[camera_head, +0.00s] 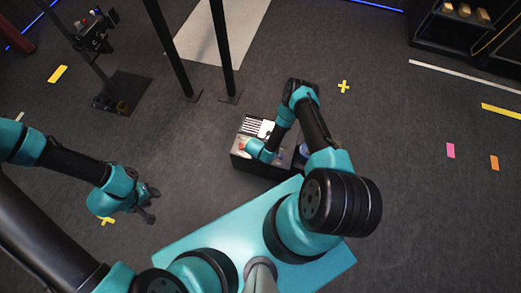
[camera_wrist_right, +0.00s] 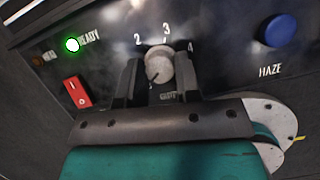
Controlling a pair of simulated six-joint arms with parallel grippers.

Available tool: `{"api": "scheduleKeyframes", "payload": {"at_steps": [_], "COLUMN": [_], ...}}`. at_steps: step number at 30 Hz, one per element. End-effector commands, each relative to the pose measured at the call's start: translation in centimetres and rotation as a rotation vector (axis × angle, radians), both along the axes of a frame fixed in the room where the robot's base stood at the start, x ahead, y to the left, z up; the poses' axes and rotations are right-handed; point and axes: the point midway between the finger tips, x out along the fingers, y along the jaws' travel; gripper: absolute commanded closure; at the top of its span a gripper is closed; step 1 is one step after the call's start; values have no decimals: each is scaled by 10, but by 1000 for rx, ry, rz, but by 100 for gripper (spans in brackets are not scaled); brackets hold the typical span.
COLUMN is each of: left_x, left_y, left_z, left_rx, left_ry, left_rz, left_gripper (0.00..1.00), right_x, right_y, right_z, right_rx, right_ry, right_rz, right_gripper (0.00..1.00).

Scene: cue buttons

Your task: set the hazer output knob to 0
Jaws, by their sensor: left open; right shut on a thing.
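The hazer output knob (camera_wrist_right: 159,66), round and silver-grey, sits on the dark panel in the right wrist view, with 2, 3 and 4 printed above it. A dark mark shows on its lower left, near a small label partly hidden below it. My right gripper (camera_wrist_right: 160,78) is shut on the knob, one dark finger on each side. The hazer (camera_head: 237,146) is a dark box in the head view; my right arm covers part of it. My left gripper (camera_head: 150,204) is open and empty, off to the left above the floor.
On the panel, a green-lit READY lamp (camera_wrist_right: 72,45) and a red switch (camera_wrist_right: 77,92) are left of the knob. A blue HAZE button (camera_wrist_right: 280,30) is to its right. Dark stand poles (camera_head: 172,50) rise behind the hazer.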

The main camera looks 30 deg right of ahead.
Motion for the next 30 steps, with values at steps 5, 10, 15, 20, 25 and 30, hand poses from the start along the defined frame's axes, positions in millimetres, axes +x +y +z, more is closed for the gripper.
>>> {"api": "scheduleKeyframes", "payload": {"at_steps": [5, 10, 15, 20, 25, 30], "left_x": [0, 0, 0, 0, 0, 0], "left_y": [0, 0, 0, 0, 0, 0], "left_z": [0, 0, 0, 0, 0, 0], "left_rx": [0, 0, 0, 0, 0, 0], "left_ry": [0, 0, 0, 0, 0, 0], "left_rz": [0, 0, 0, 0, 0, 0], "left_gripper": [57, 57, 57, 57, 57, 57], "right_x": [0, 0, 0, 0, 0, 0], "right_y": [-1, -1, -1, -1, -1, -1], "right_z": [0, 0, 0, 0, 0, 0], "right_rx": [-1, -1, -1, -1, -1, -1], "right_ry": [-1, -1, 0, -1, -1, 0], "right_rz": [99, 151, 169, 170, 169, 169], "right_gripper": [93, 93, 93, 93, 67, 51]}}
